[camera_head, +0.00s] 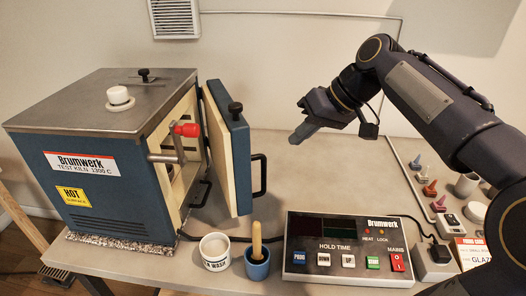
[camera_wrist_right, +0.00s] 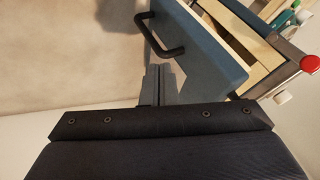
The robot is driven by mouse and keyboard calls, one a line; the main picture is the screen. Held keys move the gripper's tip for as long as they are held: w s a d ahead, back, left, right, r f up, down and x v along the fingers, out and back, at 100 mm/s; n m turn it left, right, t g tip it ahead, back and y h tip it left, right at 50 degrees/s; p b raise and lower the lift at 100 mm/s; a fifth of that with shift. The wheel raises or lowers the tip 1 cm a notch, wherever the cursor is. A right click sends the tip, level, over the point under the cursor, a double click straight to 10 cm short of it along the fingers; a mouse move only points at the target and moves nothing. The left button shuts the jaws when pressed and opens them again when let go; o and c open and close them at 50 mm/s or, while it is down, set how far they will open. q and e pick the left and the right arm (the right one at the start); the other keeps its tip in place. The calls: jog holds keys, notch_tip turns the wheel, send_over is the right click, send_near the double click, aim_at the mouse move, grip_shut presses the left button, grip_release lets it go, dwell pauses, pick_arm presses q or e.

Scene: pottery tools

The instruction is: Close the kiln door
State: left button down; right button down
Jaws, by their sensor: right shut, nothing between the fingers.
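The blue kiln (camera_head: 110,150) stands on the left of the table in the head view. Its blue door (camera_head: 237,150) is swung open to the right, with its pale inner face towards the kiln opening. A black handle (camera_head: 259,175) sits on the door's outer face. A red-knobbed latch (camera_head: 186,130) sticks out at the kiln's front edge. My right gripper (camera_head: 300,137) is shut and empty, in the air to the right of the door and apart from it. The right wrist view shows the shut fingers (camera_wrist_right: 160,82) below the door handle (camera_wrist_right: 160,38) and door (camera_wrist_right: 205,50). My left gripper is not in view.
A control box (camera_head: 350,262) lies at the table's front. A white cup (camera_head: 214,250) and a blue cup with a wooden-handled tool (camera_head: 257,265) stand below the door. Several small coloured pieces (camera_head: 430,188) and a pale cup (camera_head: 466,185) are at right. The table behind the control box is clear.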

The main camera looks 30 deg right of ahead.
jog(key=w+a+f, duration=0.3)
jog(key=a+f, duration=0.2)
jog(key=a, duration=0.2)
jog(key=shift+w+f, duration=0.25)
jog(key=shift+f, duration=0.1)
